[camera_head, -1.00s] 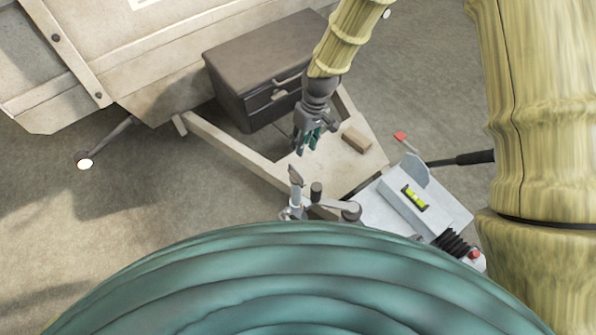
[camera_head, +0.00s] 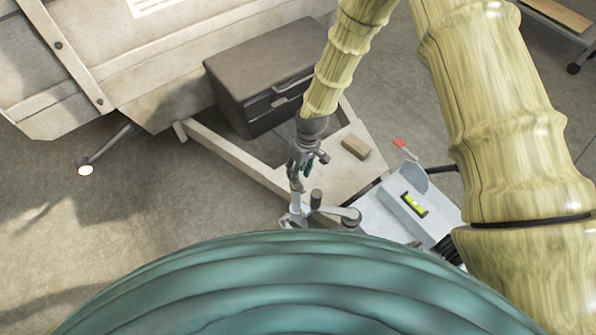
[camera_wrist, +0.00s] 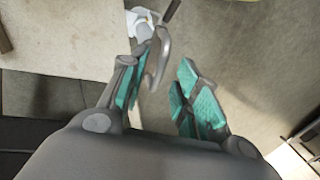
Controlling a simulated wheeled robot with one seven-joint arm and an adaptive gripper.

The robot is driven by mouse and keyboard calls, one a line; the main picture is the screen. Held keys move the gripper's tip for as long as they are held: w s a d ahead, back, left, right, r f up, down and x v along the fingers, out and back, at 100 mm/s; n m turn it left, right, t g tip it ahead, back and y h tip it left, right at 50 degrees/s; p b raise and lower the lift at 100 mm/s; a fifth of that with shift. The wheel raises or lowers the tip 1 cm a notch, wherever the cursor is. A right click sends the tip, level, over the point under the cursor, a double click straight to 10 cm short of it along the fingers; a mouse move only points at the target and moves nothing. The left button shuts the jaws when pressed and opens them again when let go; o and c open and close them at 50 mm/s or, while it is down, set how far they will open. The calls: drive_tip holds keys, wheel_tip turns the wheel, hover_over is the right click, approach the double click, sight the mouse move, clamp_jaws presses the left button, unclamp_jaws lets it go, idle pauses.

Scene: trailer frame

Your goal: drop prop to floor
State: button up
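My gripper (camera_head: 300,172) points down above the trailer's A-frame tongue. In the wrist view its teal-padded fingers (camera_wrist: 163,92) are apart. A grey curved handle (camera_wrist: 163,60) reaches between them, close to the left finger; I cannot tell if they touch. In the head view a pale upright post (camera_head: 296,208) with a clamp (camera_head: 340,213) stands at the tongue's near side, just below my gripper. It may be the prop; its top is partly hidden by my fingers, and its lower end by my own teal body. A slanted leg (camera_head: 108,149) with a white foot stands at left.
A dark storage box (camera_head: 262,72) sits behind the tongue (camera_head: 235,152). A wooden block (camera_head: 355,147) lies on the tongue plate. Bare floor (camera_head: 190,225) is open at left.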

drive_tip(key=shift+s+a+f, duration=0.1)
drive_tip(key=shift+f, duration=0.5)
clamp_jaws()
wheel_tip(320, 180, down, 5)
drive_tip(key=shift+f+b, duration=0.1)
drive_tip(key=shift+b, duration=1.15)
